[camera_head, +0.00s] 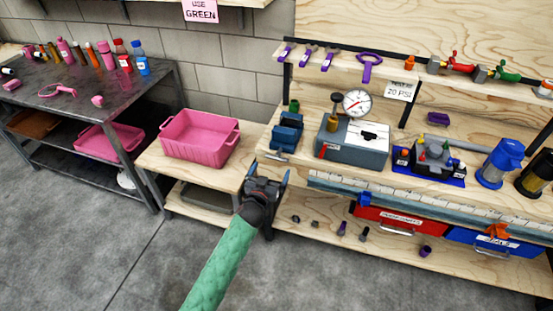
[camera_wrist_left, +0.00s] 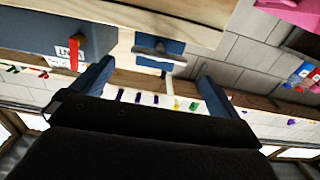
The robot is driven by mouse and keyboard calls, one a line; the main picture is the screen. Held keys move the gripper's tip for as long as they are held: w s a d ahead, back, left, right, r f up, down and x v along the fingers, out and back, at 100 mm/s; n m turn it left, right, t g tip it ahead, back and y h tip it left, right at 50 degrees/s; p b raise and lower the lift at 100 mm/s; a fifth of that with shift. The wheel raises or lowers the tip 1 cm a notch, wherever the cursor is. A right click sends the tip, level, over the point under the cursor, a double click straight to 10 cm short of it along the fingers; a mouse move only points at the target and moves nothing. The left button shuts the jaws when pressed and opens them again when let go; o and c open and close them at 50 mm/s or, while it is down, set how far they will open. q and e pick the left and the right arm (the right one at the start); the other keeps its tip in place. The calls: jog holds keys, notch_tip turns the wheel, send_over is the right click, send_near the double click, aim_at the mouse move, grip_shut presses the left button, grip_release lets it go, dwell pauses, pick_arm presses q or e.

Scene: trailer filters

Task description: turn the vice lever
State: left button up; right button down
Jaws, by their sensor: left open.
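The blue vice (camera_head: 287,130) is fixed at the left front corner of the wooden workbench. Its grey lever (camera_head: 278,157) sticks out at the front, below the jaws. My left gripper (camera_head: 267,176) is just below and in front of the lever, with its fingers spread. In the left wrist view, the vice (camera_wrist_left: 178,44) and its metal lever (camera_wrist_left: 160,54) appear ahead of and between the open fingers of the left gripper (camera_wrist_left: 155,80). The lever is apart from both fingers, and nothing is held. My right gripper is in neither view.
A grey gauge box (camera_head: 350,145) with a red switch stands right of the vice. A pink bin (camera_head: 200,138) sits on a low wooden table at the left. Red (camera_head: 385,220) and blue (camera_head: 490,243) drawers are under the bench. The floor in front is clear.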

aim_at(276, 159)
pick_arm(q)
jog(key=p+x, duration=0.2)
jog(key=x, duration=0.5)
jog(key=shift+r, duration=0.15)
jog(key=shift+w+d, duration=0.1)
jog(key=shift+w, duration=0.1)
jog(key=c, duration=0.9)
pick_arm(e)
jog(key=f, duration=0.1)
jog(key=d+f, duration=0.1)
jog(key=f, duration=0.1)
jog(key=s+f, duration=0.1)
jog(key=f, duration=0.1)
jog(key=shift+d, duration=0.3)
